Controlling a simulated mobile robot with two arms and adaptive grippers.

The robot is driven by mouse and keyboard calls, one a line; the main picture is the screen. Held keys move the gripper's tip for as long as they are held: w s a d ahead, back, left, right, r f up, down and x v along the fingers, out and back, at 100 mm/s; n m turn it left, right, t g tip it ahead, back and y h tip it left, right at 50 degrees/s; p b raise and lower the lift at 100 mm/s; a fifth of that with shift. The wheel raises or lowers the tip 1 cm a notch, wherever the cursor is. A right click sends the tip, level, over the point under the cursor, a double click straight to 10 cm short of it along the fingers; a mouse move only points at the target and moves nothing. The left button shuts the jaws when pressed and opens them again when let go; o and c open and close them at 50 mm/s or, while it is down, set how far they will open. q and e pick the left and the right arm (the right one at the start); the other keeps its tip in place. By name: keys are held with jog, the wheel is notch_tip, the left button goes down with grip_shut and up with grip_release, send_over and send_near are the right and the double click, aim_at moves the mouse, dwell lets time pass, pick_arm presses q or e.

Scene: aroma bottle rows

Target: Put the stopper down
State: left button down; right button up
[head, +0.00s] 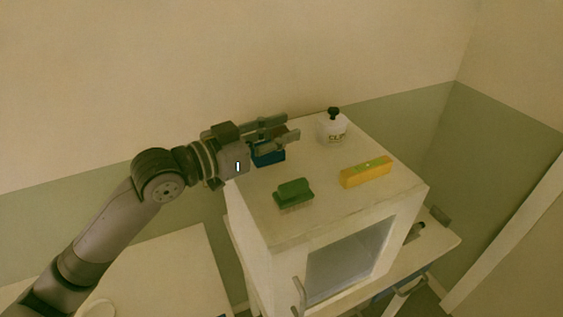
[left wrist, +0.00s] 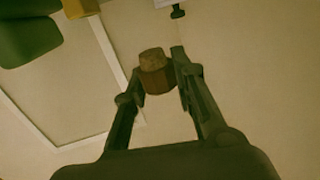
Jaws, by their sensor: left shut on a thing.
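A small brown stopper with a paler, cork-like top (left wrist: 152,60) sits between the fingertips of my left gripper (left wrist: 160,74) in the left wrist view. The gripper is shut on it. In the head view my left gripper (head: 287,129) reaches in from the left over the back left part of the white cabinet top (head: 325,190). A blue box (head: 268,157) shows just below its fingers, partly hidden by them. I cannot tell the gap between the stopper and the surface. My right gripper is not in view.
A white labelled bottle with a black top (head: 331,131) stands at the back, right of the gripper. A green brush (head: 293,191) and a yellow block (head: 366,172) lie nearer the front. Bare surface shows between them. The cabinet has a glass door (head: 350,252) in front.

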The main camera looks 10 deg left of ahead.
aim_at(280, 178)
pick_arm(q)
notch_tip(280, 178, down, 8)
jog(key=shift+f+p, duration=0.1)
jog(key=shift+p, duration=0.2)
jog(key=c, duration=1.4)
grip_release()
jog(key=shift+o, duration=0.4)
